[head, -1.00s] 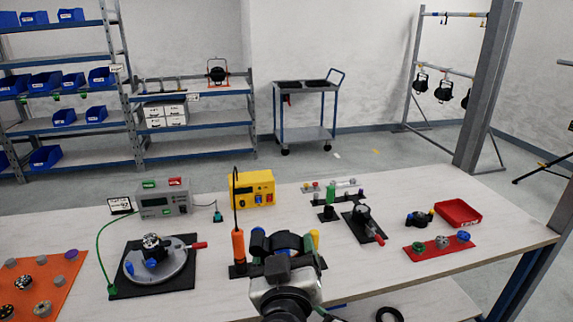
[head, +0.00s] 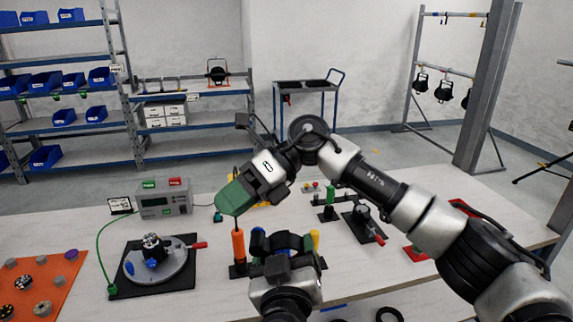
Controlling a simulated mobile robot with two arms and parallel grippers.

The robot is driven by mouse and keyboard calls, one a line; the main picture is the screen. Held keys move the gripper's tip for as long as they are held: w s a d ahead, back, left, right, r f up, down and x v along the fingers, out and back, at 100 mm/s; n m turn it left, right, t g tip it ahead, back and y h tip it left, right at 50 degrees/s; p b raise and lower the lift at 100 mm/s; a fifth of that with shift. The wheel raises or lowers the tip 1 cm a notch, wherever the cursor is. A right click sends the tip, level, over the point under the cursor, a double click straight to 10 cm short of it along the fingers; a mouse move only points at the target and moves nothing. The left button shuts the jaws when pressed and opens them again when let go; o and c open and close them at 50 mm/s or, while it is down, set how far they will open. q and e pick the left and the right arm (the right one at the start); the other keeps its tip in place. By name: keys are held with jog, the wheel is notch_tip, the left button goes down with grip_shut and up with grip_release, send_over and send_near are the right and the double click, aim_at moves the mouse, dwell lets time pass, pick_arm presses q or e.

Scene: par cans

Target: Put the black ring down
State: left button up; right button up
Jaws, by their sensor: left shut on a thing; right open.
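My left gripper (head: 285,260) is low at the front middle of the table, seen from behind. It is shut on a dark, rounded thing, the black ring (head: 287,241); my gripper hides much of it. It is in front of a black tool stand (head: 238,270) with orange, blue and yellow handles. I cannot tell whether the ring touches the stand or table. My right gripper (head: 238,202), with green fingers, is open above the orange handle (head: 238,245), pointing down.
A round grey fixture (head: 172,268) on a black plate stands left of the tool stand. A grey meter (head: 163,199) is behind it. My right arm covers much of the table's right side. Another black ring-like thing (head: 389,315) shows below the front edge.

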notch_tip(320, 180, up, 3)
jog(key=s+d+n+t+h, duration=0.2)
jog(key=d+n+h, duration=0.1)
jog(key=h, duration=0.2)
jog(key=t+h, duration=0.4)
jog(key=h, duration=0.2)
send_near(287, 239)
jog(key=shift+n, duration=0.3)
notch_tip(287, 239, down, 9)
jog(key=shift+w+d+f, duration=0.1)
jog(key=shift+w, duration=0.05)
jog(key=shift+c, duration=0.4)
jog(key=c, duration=0.5)
jog(key=o, duration=0.6)
